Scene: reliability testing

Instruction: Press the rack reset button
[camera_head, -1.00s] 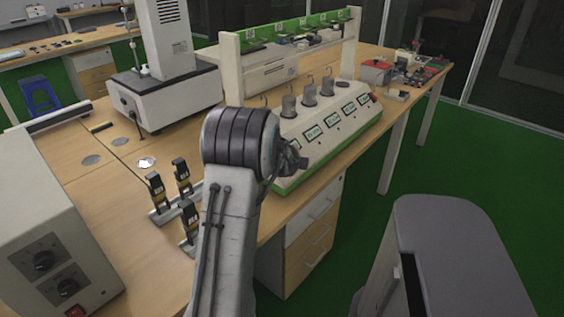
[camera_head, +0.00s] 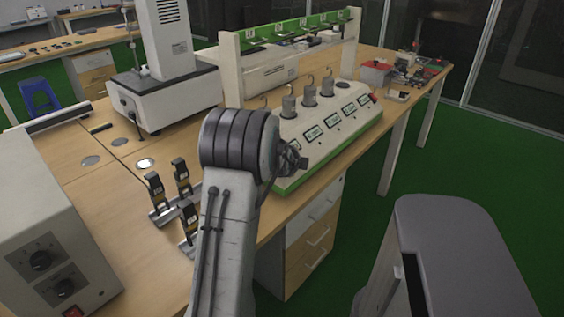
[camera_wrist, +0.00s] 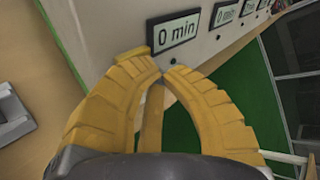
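The rack (camera_head: 345,128) is a long white unit with a green lower edge, a row of small displays and several grey weights with hooks on top. In the wrist view its white front panel (camera_wrist: 105,22) fills the upper left. The nearest display (camera_wrist: 173,33) reads "0 min", and a small dark round button (camera_wrist: 172,61) sits just below it. My gripper (camera_wrist: 160,68) has yellow ribbed fingers with their tips together and nothing seen between them. The tips are very close to the button; I cannot tell whether they touch it.
A red knob (camera_head: 373,98) is at the rack's far right end. Black-and-yellow clamps (camera_head: 182,178) stand on the wooden table (camera_head: 110,185) left of my arm. A grey box with dials (camera_head: 50,225) is at the front left. The green floor (camera_head: 460,160) at the right is open.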

